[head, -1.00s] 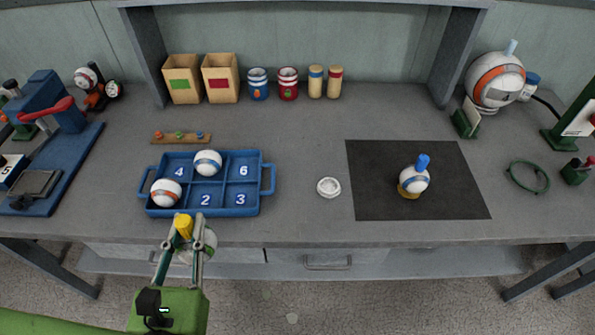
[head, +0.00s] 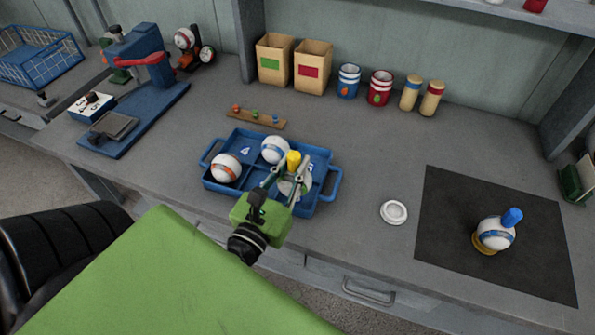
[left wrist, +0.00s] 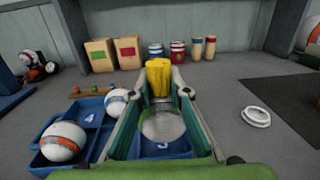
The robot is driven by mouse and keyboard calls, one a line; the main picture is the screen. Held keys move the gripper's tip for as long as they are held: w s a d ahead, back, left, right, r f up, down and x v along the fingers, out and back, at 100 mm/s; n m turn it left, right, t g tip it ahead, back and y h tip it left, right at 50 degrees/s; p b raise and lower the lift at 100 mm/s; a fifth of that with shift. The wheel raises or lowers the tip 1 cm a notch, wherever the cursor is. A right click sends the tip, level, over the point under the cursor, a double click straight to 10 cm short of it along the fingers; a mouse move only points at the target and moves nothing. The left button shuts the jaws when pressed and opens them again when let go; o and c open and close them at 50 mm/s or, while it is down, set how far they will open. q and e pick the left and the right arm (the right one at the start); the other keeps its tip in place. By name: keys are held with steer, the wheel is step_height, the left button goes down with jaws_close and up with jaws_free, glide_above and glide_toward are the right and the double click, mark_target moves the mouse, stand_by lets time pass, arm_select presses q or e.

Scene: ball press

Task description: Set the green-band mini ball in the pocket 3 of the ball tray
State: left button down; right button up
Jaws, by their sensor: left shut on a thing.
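The blue ball tray (head: 318,210) stands on the bench with numbered pockets. An orange-band ball (head: 226,167) sits in its front left pocket and a blue-band ball (head: 275,150) in the back middle one; both show in the left wrist view. My left gripper (head: 292,172) is shut on a pale ball (left wrist: 163,127) with a yellow piece (left wrist: 159,77) upright on top. My right gripper is not in view.
A white ring-shaped dish (head: 394,212) lies right of the tray. A dark mat (head: 450,215) holds a blue-band ball with a blue top (head: 496,233). A small wooden strip (head: 256,118) lies behind the tray. Boxes and jars line the back. A blue press (head: 140,60) stands left.

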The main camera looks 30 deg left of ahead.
arm_select(q)
steer(key=w+f, duration=0.1)
steer(key=w+a+f, duration=0.1)
steer(key=f, duration=0.1)
steer(key=shift+w+f+b, duration=0.2)
steer(key=shift+w+b, duration=0.05)
steer(key=shift+b, duration=0.05)
steer(key=shift+w+a+f+b, duration=0.15)
steer(key=shift+f+b, duration=0.6)
steer(key=shift+f, duration=0.95)
steer(key=shift+f, duration=0.25)
steer(key=c, duration=1.9)
jaws_free()
steer(key=shift+r, duration=0.1)
